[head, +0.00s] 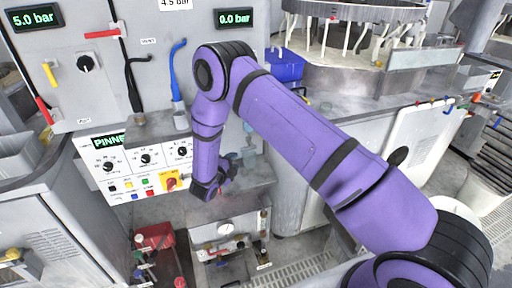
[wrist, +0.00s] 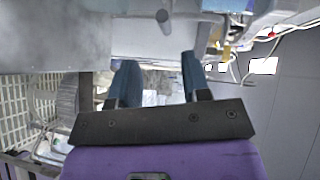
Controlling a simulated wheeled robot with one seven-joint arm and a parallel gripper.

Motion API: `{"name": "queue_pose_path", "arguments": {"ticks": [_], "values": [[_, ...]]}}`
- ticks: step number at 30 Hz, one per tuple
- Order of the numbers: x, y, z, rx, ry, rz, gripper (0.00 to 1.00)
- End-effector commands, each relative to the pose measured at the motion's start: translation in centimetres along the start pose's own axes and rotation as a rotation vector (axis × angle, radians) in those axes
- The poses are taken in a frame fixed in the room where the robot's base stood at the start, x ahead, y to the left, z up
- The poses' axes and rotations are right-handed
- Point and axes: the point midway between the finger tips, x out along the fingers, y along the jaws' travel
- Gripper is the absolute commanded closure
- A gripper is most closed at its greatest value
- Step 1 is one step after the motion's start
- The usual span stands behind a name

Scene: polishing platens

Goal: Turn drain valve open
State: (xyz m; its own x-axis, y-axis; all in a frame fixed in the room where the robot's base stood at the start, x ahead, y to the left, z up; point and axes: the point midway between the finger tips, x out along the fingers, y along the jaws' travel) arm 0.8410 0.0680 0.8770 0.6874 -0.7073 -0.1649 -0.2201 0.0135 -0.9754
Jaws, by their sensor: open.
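My gripper (wrist: 159,66) is open in the wrist view, its two blue fingers apart with nothing held between them. In the head view my gripper (head: 241,157) is low in front of the machine, partly hidden by my own wrist. A short grey rod (wrist: 164,20) sticks out of a pale grey body just beyond the fingertips, apart from them. I cannot tell whether it is the drain valve's handle. In the head view a grey unit with a round gauge (head: 226,228) and small fittings stands below my wrist. No drain valve can be read clearly.
A control panel (head: 104,184) with knobs and a red switch is left of my wrist. A red crate (head: 161,236) with fittings stands on the floor at lower left. A blue bin (head: 286,66) sits behind my arm. Thin hooked pipes (wrist: 238,70) are right of the fingers.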

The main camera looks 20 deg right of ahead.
Motion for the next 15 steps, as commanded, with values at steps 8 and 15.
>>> {"name": "queue_pose_path", "arguments": {"ticks": [8, 15], "values": [[1.2, -0.3, 0.2, 0.011, 0.001, -0.03, 0.57], [5.5, -0.5, 0.2, 0.011, 0.002, -0.029, 0.57]]}}
